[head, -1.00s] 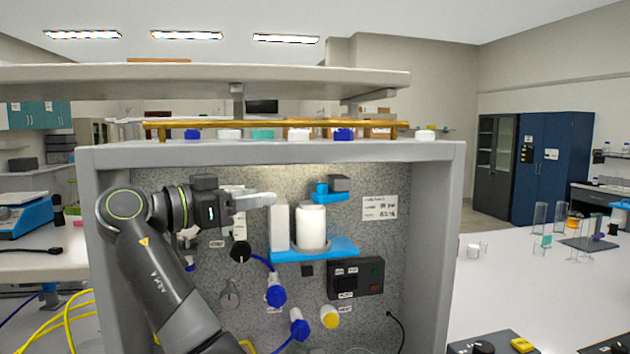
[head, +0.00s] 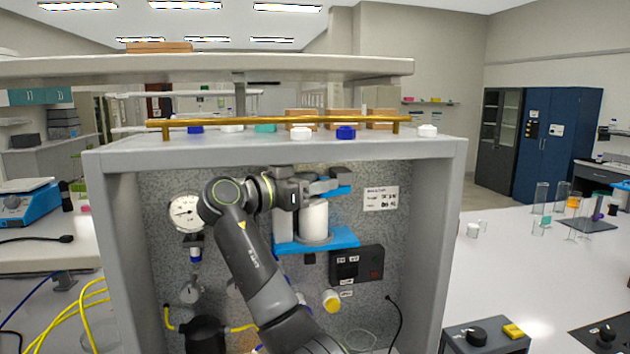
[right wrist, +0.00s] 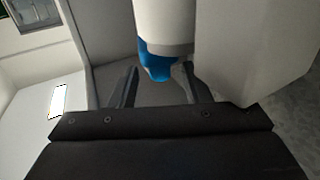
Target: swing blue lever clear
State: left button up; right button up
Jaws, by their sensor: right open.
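The blue lever (head: 340,190) is above the white cylinder (head: 314,221), partly hidden behind my right gripper (head: 325,186). The gripper is open and reaches in from the left, in front of the lever and level with the cylinder's top. In the right wrist view, a blue part (right wrist: 158,64), apparently the lever, lies between the two spread fingers (right wrist: 160,88), below a white cylinder. I cannot tell whether a finger touches it. The cylinder stands on a blue shelf (head: 347,238). My left gripper is out of view.
A grey frame (head: 446,230) encloses the rig at both sides and on top. A pressure gauge (head: 185,213) is left of my arm. A black switch box (head: 357,264) is below right of the shelf. A white label (head: 380,198) is on the panel. The panel's right side is fairly open.

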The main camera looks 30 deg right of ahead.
grip_shut()
jog(key=shift+t+b, duration=0.3)
dwell(0.5)
